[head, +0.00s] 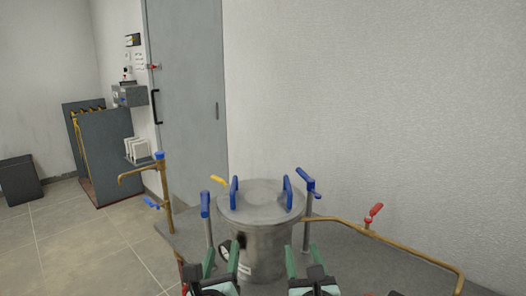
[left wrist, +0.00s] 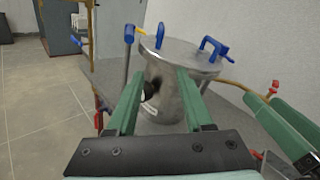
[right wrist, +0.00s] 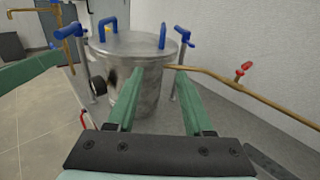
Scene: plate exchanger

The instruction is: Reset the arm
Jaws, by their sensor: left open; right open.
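My left gripper (head: 222,262) is low in the head view, in front of a metal pot, with its green fingers apart and empty. Its fingers also show in the left wrist view (left wrist: 160,88), spread before the pot. My right gripper (head: 300,262) is beside it to the right, also open and empty; it shows in the right wrist view (right wrist: 153,85). The lidded steel pot (head: 262,240) stands upright just beyond both grippers. Two blue handles (head: 234,193) stand up from its lid. Neither gripper visibly touches it.
The pot stands on a grey surface (head: 385,265). Blue-handled posts (head: 205,204) flank it. A brass pipe with a red valve handle (head: 375,211) runs right, and a brass tap (head: 160,180) stands left. A plain wall is behind; open tiled floor (head: 80,235) is left.

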